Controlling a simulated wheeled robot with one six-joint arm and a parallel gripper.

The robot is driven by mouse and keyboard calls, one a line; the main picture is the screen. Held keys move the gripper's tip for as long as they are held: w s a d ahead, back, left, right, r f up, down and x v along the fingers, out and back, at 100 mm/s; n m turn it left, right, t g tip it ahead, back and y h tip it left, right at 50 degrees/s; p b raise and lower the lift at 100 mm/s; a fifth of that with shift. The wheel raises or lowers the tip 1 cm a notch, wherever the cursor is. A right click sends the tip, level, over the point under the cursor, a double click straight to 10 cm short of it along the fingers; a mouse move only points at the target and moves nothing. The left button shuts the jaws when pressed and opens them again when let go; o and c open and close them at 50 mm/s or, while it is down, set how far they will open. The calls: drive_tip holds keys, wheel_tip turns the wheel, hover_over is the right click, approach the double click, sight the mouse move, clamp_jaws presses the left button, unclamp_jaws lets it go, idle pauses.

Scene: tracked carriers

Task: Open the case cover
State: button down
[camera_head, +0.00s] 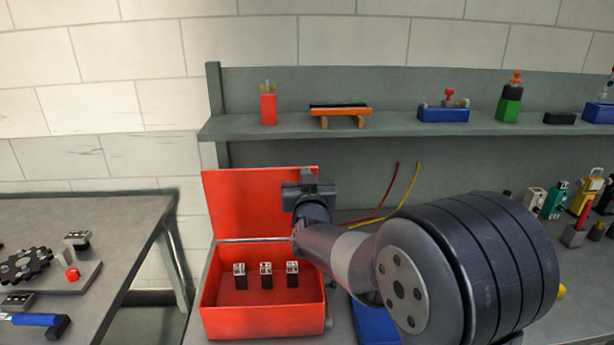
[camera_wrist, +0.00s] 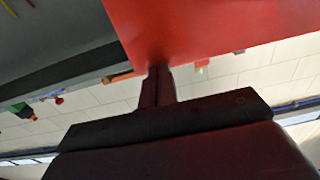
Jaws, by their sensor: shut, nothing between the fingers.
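The red case (camera_head: 262,322) stands on the bench with its cover (camera_head: 245,205) raised, standing roughly upright at the back edge. Several small black and silver parts (camera_head: 266,275) stand in a row inside it. My gripper (camera_head: 308,190) is in front of the cover's right side, near its top edge, and hides part of it. In the wrist view my gripper's fingers (camera_wrist: 158,78) are shut and empty, with their tips at the edge of the red cover (camera_wrist: 205,25). I cannot tell whether they touch it.
A shelf (camera_head: 400,126) with small tools runs behind the case. A blue object (camera_head: 376,324) lies right of the case, partly hidden by my arm. More small fixtures (camera_head: 555,200) stand at the right. A separate table (camera_head: 115,225) with parts is at the left.

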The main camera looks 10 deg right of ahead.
drive_tip(key=shift+w+d+r+g+p, duration=0.15)
drive_tip(key=shift+w+g+p, duration=0.35)
drive_tip(key=shift+w+p, duration=0.55)
drive_tip(key=shift+w+a+r+g+p, duration=0.15)
drive_tip(key=shift+w+g+p, duration=0.35)
drive_tip(key=shift+w+p, duration=0.55)
drive_tip(key=shift+s+d, duration=0.1)
drive_tip(key=shift+s, duration=0.05)
